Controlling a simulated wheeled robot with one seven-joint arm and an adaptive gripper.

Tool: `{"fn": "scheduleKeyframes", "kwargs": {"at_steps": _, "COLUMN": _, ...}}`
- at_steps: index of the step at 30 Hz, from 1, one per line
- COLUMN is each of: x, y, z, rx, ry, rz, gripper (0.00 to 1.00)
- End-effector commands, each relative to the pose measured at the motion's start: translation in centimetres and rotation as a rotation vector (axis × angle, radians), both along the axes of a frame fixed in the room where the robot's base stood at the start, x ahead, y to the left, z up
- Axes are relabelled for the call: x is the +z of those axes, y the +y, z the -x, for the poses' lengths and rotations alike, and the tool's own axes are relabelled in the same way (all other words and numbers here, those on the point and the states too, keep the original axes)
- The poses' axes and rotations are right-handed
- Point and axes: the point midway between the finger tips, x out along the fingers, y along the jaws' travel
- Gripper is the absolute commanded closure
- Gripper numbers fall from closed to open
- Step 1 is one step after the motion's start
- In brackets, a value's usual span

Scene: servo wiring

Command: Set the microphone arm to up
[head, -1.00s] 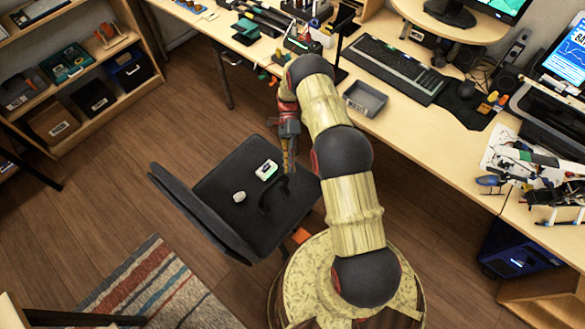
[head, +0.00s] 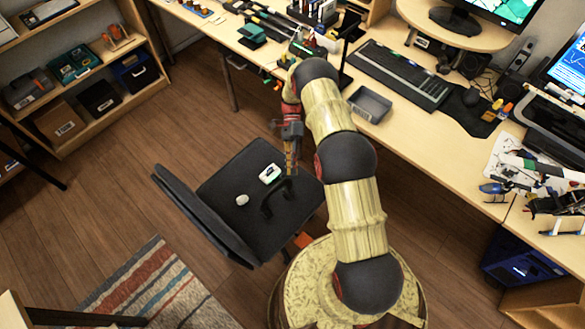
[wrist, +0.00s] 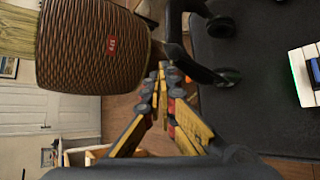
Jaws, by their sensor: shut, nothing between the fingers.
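My gripper (head: 291,172) hangs fingers-down above the right part of the black chair's seat (head: 225,185). In the wrist view its yellow and grey fingers (wrist: 161,72) are together with nothing between them. A black curved thing (head: 277,198), perhaps a headset, lies on the seat just below the fingertips. In the wrist view a black curved piece with rounded ends (wrist: 205,65) shows beside and beyond the fingertips, apparently the same thing. I cannot make out which part is a microphone arm or how it is set. Contact with the fingers cannot be told.
A white device (head: 270,174) and a small pale mouse-like thing (head: 242,200) lie on the seat. The chair's backrest (head: 205,217) stands on the left. A desk (head: 400,135) with a keyboard (head: 400,75) and a grey tray (head: 370,103) runs behind my arm.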

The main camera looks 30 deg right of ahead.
Motion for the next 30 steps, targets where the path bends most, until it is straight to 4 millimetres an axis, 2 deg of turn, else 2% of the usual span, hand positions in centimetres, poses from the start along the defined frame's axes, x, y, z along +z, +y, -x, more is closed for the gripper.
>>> {"fn": "scheduleKeyframes", "kwargs": {"at_steps": 7, "x": 0.7, "y": -0.1, "z": -0.1, "rx": 0.000, "ry": 0.000, "rz": 0.000, "gripper": 1.00}}
{"fn": "scheduleKeyframes", "kwargs": {"at_steps": 11, "x": 1.1, "y": -0.5, "z": -1.0, "rx": 0.000, "ry": -0.003, "rz": 0.001, "gripper": 1.00}}
{"fn": "scheduleKeyframes", "kwargs": {"at_steps": 24, "x": 5.1, "y": -3.8, "z": -7.6, "rx": 0.000, "ry": -0.002, "rz": 0.001, "gripper": 1.00}}
{"fn": "scheduleKeyframes", "kwargs": {"at_steps": 30, "x": 6.1, "y": -4.5, "z": -9.1, "rx": 0.000, "ry": 0.000, "rz": 0.000, "gripper": 1.00}}
